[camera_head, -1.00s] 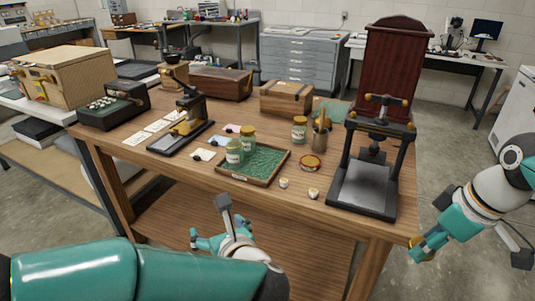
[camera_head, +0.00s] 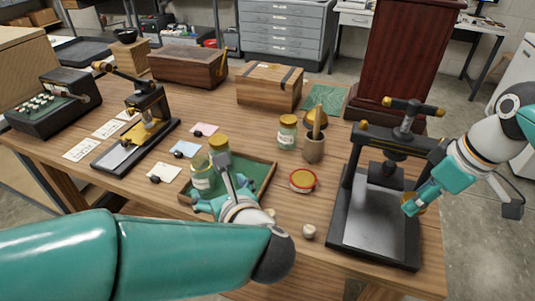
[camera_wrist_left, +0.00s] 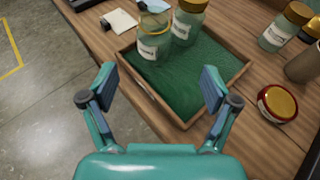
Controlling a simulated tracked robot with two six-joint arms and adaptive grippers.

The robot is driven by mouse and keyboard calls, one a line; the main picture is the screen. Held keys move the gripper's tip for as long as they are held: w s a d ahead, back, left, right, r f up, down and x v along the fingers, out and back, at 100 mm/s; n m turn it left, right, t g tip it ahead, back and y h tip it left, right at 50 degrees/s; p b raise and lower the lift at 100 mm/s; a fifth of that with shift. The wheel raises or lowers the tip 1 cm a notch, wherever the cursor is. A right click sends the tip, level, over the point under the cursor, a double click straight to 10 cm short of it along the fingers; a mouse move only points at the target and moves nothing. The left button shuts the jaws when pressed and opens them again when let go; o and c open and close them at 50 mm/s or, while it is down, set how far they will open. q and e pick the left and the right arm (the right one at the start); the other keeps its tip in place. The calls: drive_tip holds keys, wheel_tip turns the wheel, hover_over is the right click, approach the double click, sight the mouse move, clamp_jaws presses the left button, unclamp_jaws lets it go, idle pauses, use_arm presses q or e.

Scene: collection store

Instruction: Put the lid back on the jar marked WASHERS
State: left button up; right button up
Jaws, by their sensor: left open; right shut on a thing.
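An open glass jar (camera_head: 203,178) with a pale label stands in the green-lined tray (camera_head: 262,186). It also shows in the left wrist view (camera_wrist_left: 153,45), lidless; I cannot read its label surely. A second jar (camera_wrist_left: 187,24) with a gold lid stands touching or close beside it. My left gripper (camera_wrist_left: 158,88) is open and empty at the tray's near side, the open jar ahead between its fingers. In the head view, my left gripper (camera_head: 210,200) partly hides the tray. My right gripper (camera_head: 410,206) is shut on a gold lid (camera_head: 419,201), by the press's right side.
A third lidded jar (camera_head: 287,132), a cup with tools (camera_head: 314,147) and a red-and-gold round tin (camera_head: 302,181) stand right of the tray. The black press (camera_head: 375,225) stands at right. A small pale pot (camera_head: 309,231) is near the front edge. Cards lie left of the tray.

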sight(208, 172)
drive_tip(key=shift+w, duration=0.35)
use_arm(q)
drive_tip(key=shift+w+a, duration=0.1)
drive_tip(key=shift+w, duration=0.2)
use_arm(e)
drive_tip(key=shift+w+a+r, duration=0.1)
use_arm(q)
drive_tip(key=shift+r, duration=0.1)
drive_tip(key=shift+p+x, duration=0.35)
drive_tip(key=shift+x, duration=3.1)
use_arm(e)
drive_tip(key=shift+r, duration=0.35)
use_arm(q)
drive_tip(key=shift+a, duration=0.1)
